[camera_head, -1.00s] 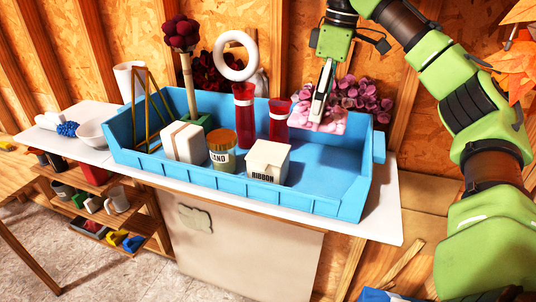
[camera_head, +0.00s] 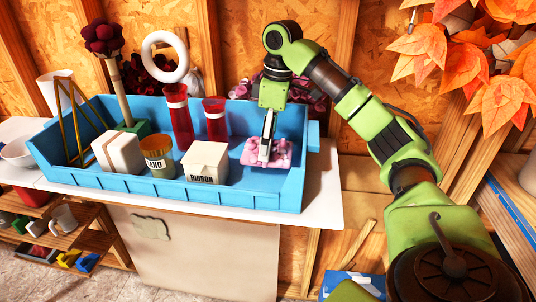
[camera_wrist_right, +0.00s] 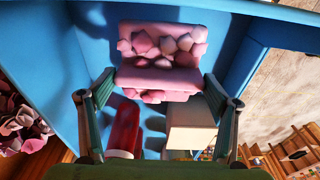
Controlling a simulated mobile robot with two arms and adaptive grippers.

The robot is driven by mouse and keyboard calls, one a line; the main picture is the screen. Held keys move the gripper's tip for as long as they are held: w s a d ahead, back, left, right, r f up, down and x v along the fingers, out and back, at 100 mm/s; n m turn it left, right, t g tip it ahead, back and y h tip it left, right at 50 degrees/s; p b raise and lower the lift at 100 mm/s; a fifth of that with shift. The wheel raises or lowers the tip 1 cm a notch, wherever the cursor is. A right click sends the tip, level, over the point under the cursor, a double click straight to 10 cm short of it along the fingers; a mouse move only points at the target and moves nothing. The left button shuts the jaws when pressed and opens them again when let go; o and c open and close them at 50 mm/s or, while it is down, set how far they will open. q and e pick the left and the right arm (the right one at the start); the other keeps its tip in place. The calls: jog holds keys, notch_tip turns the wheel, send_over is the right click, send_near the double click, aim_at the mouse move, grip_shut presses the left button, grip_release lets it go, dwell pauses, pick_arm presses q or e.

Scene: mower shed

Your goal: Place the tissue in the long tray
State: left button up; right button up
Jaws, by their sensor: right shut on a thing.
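The tissue is a pink, crumpled, patterned pack (camera_head: 279,157). It sits low inside the right end of the long blue tray (camera_head: 240,194), right of the ribbon box. My right gripper (camera_head: 265,151) reaches down from above and is shut on it. In the right wrist view the tissue (camera_wrist_right: 160,78) lies between the two fingers of my right gripper (camera_wrist_right: 160,84), over the blue tray floor. I cannot tell if the tissue touches the floor. My left gripper is not in view.
The tray also holds a white ribbon box (camera_head: 206,163), a labelled jar (camera_head: 158,158), a white block (camera_head: 118,152), two red cylinders (camera_head: 179,117) and a topiary (camera_head: 117,80). A white ring (camera_head: 166,57) stands behind. Orange leaves (camera_head: 468,68) hang at right.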

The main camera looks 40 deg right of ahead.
aim_at(273, 147)
jog(key=f, duration=0.3)
jog(key=shift+a+f+p, duration=0.2)
jog(key=shift+p, duration=0.2)
jog(key=shift+d+f, duration=0.1)
jog(key=shift+f, duration=0.3)
jog(key=shift+f, duration=0.1)
jog(key=o, duration=1)
jog(key=r, duration=0.8)
jog(key=s+r, duration=0.1)
jog(key=r, duration=0.3)
jog(key=shift+d, duration=0.35)
